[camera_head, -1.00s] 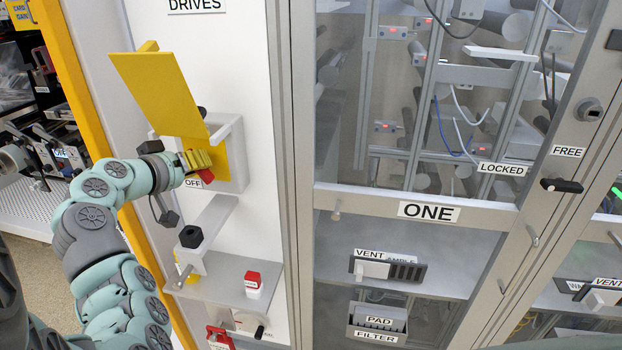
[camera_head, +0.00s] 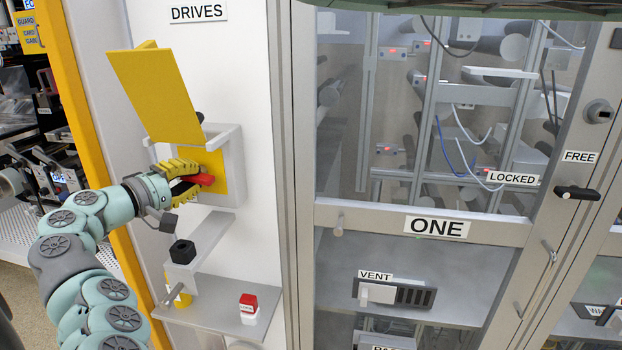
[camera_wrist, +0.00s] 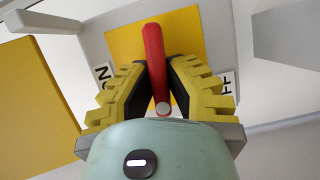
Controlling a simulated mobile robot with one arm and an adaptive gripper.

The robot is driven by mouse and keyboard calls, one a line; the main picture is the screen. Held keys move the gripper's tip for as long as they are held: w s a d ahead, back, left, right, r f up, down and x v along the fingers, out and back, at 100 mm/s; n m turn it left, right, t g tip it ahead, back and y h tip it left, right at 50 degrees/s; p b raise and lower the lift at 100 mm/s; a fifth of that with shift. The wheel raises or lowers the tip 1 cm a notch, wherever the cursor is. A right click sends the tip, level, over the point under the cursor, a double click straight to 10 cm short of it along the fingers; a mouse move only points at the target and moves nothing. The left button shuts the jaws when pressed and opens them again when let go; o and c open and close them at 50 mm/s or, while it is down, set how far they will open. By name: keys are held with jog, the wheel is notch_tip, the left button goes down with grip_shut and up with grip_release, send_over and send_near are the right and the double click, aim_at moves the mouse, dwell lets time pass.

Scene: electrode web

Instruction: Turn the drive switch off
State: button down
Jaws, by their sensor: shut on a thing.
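The drive switch has a red handle (camera_head: 203,180) on a yellow plate (camera_head: 217,162), inside a grey housing (camera_head: 231,190) under the DRIVES sign (camera_head: 198,13). My gripper (camera_head: 190,178) has its yellow ribbed fingers around the red handle. In the wrist view the handle (camera_wrist: 153,50) runs upright between the fingers (camera_wrist: 158,85), its round end near the palm. An ON label (camera_wrist: 104,75) is at left, partly covered. A label at right (camera_wrist: 226,84) is mostly hidden by a finger. A raised yellow cover (camera_head: 155,95) stands above the switch.
Below the switch are a grey bracket with a black knob (camera_head: 182,251) and a shelf (camera_head: 205,315) with a red-and-white block (camera_head: 248,308). The glazed cabinet labelled ONE (camera_head: 436,228) stands to the right. A yellow post (camera_head: 75,100) is at left.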

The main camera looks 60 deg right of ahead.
jog(key=shift+f+n, duration=0.2)
jog(key=shift+n, duration=0.4)
jog(key=shift+h, duration=0.3)
jog(key=c, duration=1)
grip_release()
jog(key=shift+r, duration=0.1)
jog(key=shift+o, duration=0.2)
jog(key=a, duration=1.2)
